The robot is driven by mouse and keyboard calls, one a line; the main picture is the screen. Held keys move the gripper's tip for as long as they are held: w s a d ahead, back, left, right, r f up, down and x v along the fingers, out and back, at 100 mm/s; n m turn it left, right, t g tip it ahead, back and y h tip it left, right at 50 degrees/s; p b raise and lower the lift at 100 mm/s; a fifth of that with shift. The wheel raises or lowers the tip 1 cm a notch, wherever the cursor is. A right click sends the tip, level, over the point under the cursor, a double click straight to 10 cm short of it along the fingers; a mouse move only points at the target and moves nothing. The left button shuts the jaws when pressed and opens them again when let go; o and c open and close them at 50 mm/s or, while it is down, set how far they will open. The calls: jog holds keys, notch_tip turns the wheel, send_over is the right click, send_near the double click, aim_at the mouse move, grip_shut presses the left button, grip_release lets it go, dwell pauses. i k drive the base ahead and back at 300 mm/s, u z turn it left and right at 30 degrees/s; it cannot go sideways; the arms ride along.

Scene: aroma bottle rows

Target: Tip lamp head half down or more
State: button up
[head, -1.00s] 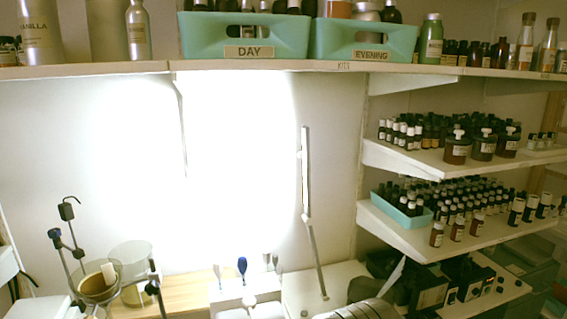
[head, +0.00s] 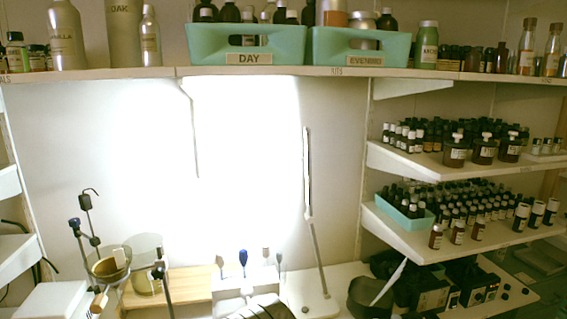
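The lamp stands on the bench in the head view. Its slim, bar-shaped lamp head (head: 307,172) stands nearly upright, with its lit side towards the left, where the wall is glaring white. A thin pale lamp stem (head: 319,258) leans down from the head's lower end to a flat white base (head: 312,303). My gripper's fingers do not show. A dark ribbed piece at the bottom edge, left of the lamp base, may be part of my arm; I cannot tell. Nothing is seen touching the lamp head.
A long shelf (head: 340,72) with teal trays (head: 246,44) and bottles runs above the lamp. Right-hand shelves (head: 440,165) hold rows of bottles. Glass beakers (head: 147,250) and clamp stands (head: 87,205) stand on the left. Wall behind the lamp is bare.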

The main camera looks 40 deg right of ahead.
aim_at(306, 157)
jog(key=u, duration=0.5)
jog(key=k, duration=1.1)
jog(key=z, duration=0.95)
jog(key=i, duration=1.05)
jog(key=z, duration=0.05)
